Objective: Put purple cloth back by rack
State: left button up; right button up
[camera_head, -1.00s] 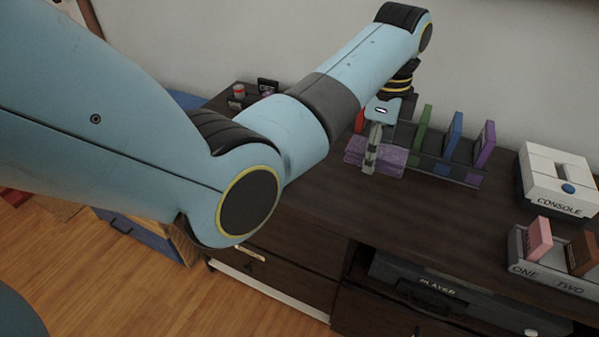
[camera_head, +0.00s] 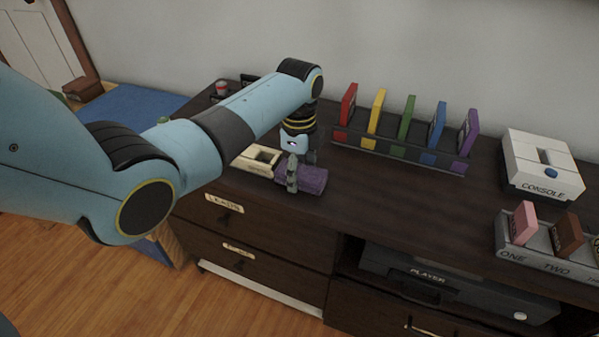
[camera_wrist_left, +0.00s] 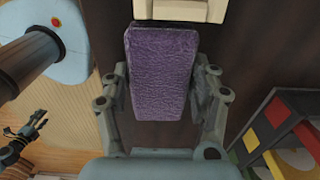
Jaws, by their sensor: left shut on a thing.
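The purple cloth (camera_head: 312,180) is a folded, textured block. My left gripper (camera_head: 292,174) is shut on it, over the dark cabinet top, left of the rack. In the left wrist view the cloth (camera_wrist_left: 160,75) lies between the two fingers (camera_wrist_left: 160,105). I cannot tell whether it touches the top. The rack (camera_head: 395,147) stands by the wall with red, yellow, green, blue and purple cartridges upright in it; part of it shows in the left wrist view (camera_wrist_left: 262,135). A dark gripper, apparently my right one (camera_wrist_left: 28,132), shows small at the wrist view's left edge; its jaw state is unclear.
A white console (camera_head: 540,170) and a grey holder (camera_head: 540,255) with pink and brown cartridges stand at right. A red-and-white can (camera_head: 222,88) is at the back left. The cabinet top before the rack is clear.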

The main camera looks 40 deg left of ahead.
aim_at(299, 171)
pick_arm(q)
jog(key=shift+f, duration=0.1)
jog(key=o, duration=1.1)
jog(key=shift+o, duration=0.2)
notch_tip(299, 171, up, 12)
jog(key=p, duration=0.2)
